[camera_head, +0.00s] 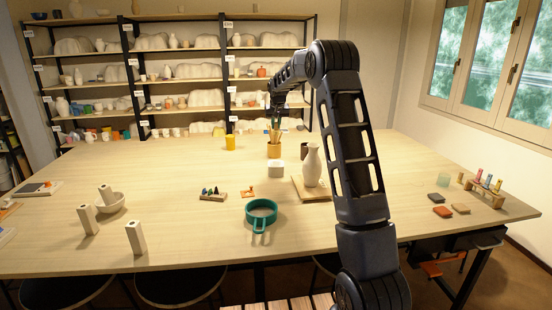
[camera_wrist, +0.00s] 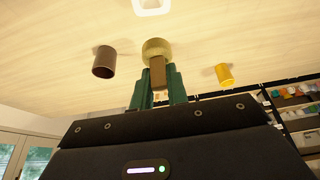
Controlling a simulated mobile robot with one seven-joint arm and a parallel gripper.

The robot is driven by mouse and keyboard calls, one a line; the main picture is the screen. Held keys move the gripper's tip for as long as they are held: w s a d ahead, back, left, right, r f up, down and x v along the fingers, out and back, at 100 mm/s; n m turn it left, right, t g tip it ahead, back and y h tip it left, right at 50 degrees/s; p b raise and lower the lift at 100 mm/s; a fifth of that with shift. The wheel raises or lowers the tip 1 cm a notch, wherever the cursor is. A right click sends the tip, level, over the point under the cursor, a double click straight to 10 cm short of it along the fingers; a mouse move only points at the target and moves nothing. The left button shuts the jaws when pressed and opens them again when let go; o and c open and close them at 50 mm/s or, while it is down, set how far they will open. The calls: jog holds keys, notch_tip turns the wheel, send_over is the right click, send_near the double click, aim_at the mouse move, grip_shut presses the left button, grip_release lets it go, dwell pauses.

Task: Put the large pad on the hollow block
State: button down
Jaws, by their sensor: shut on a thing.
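My gripper (camera_wrist: 160,85) has green fingers and is shut on the brown upright grip of what looks like the large pad (camera_wrist: 156,47), whose tan round body lies beyond the fingertips. In the head view this tan body (camera_head: 274,151) shows below my gripper (camera_head: 275,122), at the middle of the table. The fingers partly hide the grip. What looks like the hollow block (camera_head: 277,168) is small and white, on the table just nearer than the pad. Its open top shows at the upper edge of the wrist view (camera_wrist: 153,5), apart from the pad.
A yellow cup (camera_head: 230,143) stands left of the pad. A brown cylinder (camera_wrist: 104,62) stands on its other side. A pale vase (camera_head: 312,165) on a board is close to the hollow block's right. A green-blue round pot (camera_head: 261,212) stands nearer. Much table between is clear.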

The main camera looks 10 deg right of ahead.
notch_tip(320, 180, down, 16)
jog(key=shift+f, duration=0.1)
dwell(0.5)
jog(key=c, duration=1.4)
grip_release()
jog(key=v, duration=1.2)
jog(key=s+d+r, duration=0.4)
jog(key=s+r, duration=0.5)
jog(key=s, duration=0.5)
jog(key=s+d+r, duration=0.1)
jog(key=s+r, duration=0.1)
jog(key=s, duration=0.6)
jog(key=s+d+r, duration=0.1)
jog(key=s+r, duration=0.1)
jog(key=s, duration=0.5)
jog(key=s+f, duration=0.1)
jog(key=s, duration=0.8)
jog(key=s+d+f, duration=0.1)
jog(key=s+f, duration=0.1)
jog(key=s, duration=0.7)
jog(key=s+d+f, duration=0.1)
jog(key=s+f, duration=0.1)
jog(key=s, duration=0.7)
jog(key=shift+s+d, duration=0.25)
